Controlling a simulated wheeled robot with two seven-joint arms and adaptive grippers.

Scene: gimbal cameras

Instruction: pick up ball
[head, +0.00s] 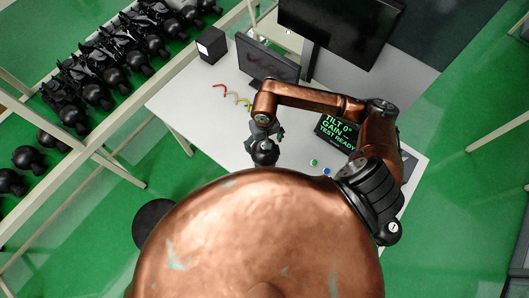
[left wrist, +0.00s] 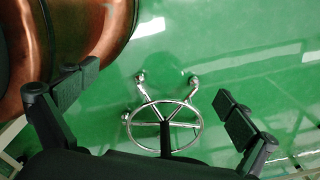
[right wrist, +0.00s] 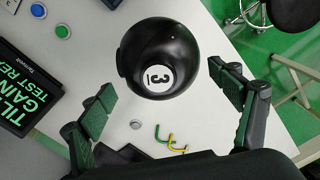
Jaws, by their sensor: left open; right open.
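In the head view my right gripper (head: 264,133) hangs over the white table (head: 215,115); I cannot clearly separate the ball from the dark parts there. My left gripper (left wrist: 156,83) is open and empty above the green floor. It is not visible in the head view.
A display panel (head: 338,132) and green (head: 313,162) and blue (head: 327,171) buttons are on the table near my right arm. Colored hooks (right wrist: 170,138) lie on it too. A monitor (head: 265,62) and black box (head: 211,45) are at the back. A chrome stool base (left wrist: 165,126) is below my left gripper.

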